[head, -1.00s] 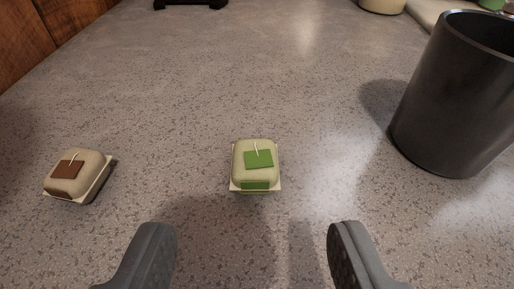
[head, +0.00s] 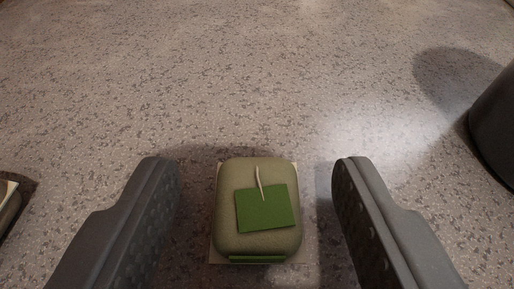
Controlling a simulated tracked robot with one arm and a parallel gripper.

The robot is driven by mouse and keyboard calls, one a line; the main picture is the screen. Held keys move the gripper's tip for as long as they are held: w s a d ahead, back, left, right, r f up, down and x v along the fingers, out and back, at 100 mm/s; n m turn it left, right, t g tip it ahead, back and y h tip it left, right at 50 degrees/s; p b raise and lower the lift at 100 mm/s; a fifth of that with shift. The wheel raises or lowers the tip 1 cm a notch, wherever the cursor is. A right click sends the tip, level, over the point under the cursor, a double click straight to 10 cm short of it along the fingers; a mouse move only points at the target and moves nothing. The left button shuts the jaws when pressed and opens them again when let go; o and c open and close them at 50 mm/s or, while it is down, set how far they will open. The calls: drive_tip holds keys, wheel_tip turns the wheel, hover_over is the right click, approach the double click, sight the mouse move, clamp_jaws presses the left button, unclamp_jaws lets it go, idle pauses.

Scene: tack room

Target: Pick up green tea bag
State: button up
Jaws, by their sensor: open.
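The green tea bag (head: 232,236) lies on the speckled grey counter at the bottom middle of the head view. It is a pale green rounded pouch with a green square tag and a short string on top. My gripper (head: 256,180) is open, with one dark finger to the left of the tea bag and one to the right. A gap of bare counter shows on each side, and neither finger appears to touch it.
Part of a brown-tagged tea bag (head: 9,208) shows at the left edge. A dark cup (head: 497,130) stands at the right edge, partly cut off. The counter (head: 230,80) beyond the green tea bag is clear.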

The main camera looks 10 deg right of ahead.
drive_tip(key=shift+w, duration=0.1)
drive_tip(key=c, duration=1.1)
drive_tip(key=shift+o, duration=0.2)
drive_tip(key=shift+r, duration=0.2)
